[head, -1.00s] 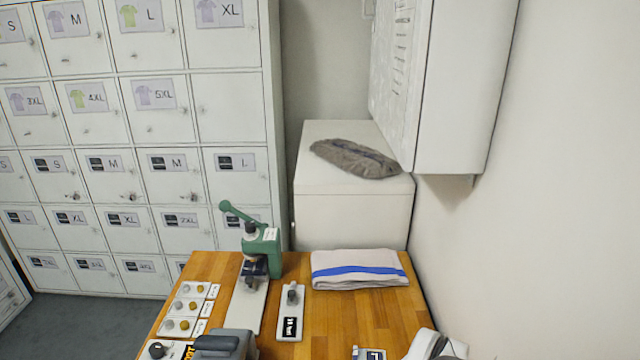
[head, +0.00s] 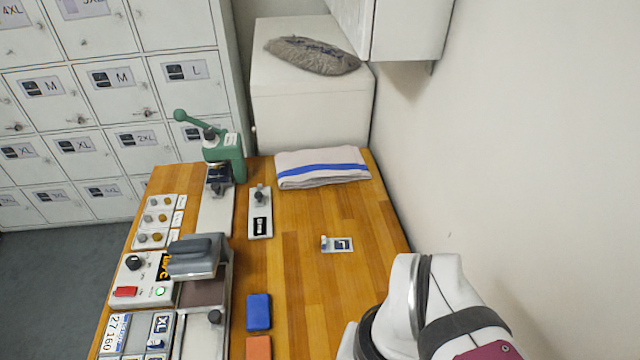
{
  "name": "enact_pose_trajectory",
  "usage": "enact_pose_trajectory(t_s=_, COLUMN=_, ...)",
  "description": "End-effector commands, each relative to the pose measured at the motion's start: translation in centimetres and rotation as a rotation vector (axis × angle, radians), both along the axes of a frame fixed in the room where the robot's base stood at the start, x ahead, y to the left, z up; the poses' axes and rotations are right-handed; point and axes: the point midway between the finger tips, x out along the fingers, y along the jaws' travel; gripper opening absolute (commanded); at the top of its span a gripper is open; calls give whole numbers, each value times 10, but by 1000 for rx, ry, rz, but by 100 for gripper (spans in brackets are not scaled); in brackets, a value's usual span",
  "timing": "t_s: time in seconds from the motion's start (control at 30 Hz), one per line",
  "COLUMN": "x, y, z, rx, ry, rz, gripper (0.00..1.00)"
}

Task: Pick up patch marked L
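A small patch (head: 343,244) with a dark square and a pale letter that looks like L lies flat on the wooden table, right of centre in the head view. It sits on or beside a small light backing with a little blue-and-white piece at its left end. Nothing touches it from above. My arm is at the lower right of the head view, on the near side of the patch and apart from it. My gripper itself is outside the picture.
A heat press (head: 198,258), a green hand press (head: 226,155), and a small plate with a knob (head: 260,213) stand left. A blue block (head: 258,312) and an orange block (head: 258,348) lie nearer. A folded striped towel (head: 322,168) lies behind. Table around the patch is clear.

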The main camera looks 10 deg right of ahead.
Motion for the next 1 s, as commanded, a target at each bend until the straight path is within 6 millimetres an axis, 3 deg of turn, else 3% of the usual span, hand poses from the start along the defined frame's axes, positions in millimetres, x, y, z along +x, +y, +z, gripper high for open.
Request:
enact_pose_trajectory(t_s=0.5, x=0, y=0, z=0, rx=0, ry=0, rz=0, gripper=2)
enact_pose_trajectory(t_s=0.8, x=0, y=0, z=0, rx=0, ry=1, rz=0, gripper=56)
enact_pose_trajectory(t_s=1.0, x=0, y=0, z=0, rx=0, ry=1, rz=0, gripper=59)
